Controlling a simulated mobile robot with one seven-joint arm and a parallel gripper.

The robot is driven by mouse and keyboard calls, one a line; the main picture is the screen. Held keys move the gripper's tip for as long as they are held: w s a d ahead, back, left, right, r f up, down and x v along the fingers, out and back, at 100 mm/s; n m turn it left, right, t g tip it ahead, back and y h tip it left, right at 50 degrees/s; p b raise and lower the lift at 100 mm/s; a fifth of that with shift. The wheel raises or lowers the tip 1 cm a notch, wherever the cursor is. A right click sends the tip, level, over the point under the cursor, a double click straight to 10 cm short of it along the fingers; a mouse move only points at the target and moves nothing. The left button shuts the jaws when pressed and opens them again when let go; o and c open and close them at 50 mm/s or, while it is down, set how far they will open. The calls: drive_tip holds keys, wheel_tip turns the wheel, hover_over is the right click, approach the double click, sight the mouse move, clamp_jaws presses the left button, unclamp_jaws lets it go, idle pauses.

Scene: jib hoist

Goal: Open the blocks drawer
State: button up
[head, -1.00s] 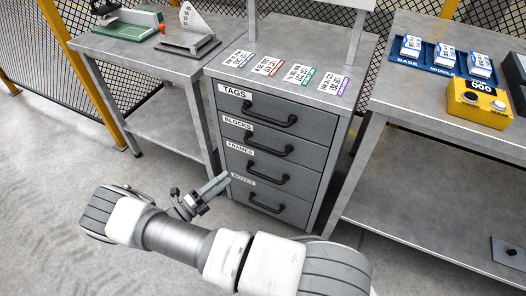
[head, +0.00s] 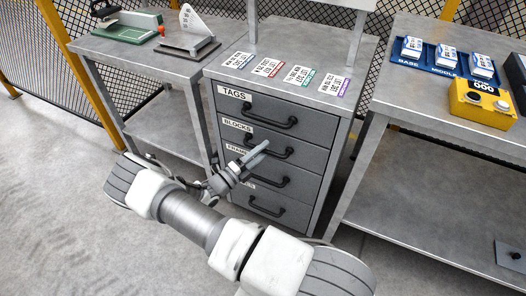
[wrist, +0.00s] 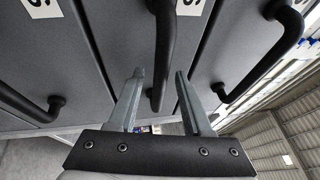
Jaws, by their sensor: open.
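The grey drawer cabinet stands in the middle of the head view, and its drawers are shut. The blocks drawer (head: 305,153) is second from the top, with its label (head: 237,125) at left and a black bar handle (head: 287,154). My gripper (head: 262,148) is open at this handle and hides part of it. In the wrist view my gripper (wrist: 160,72) has one finger on each side of the middle handle (wrist: 165,35). I cannot tell how far the fingers reach past the bar or whether they touch it.
The tags drawer (head: 310,126) is above, and the frames drawer (head: 305,180) and boxes drawer (head: 300,211) are below. A workbench (head: 110,50) stands at left and another table (head: 400,95) at right. Floor in front is clear apart from my arm.

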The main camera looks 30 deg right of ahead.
drive_tip(key=shift+d, duration=0.2)
clamp_jaws()
idle(1.4)
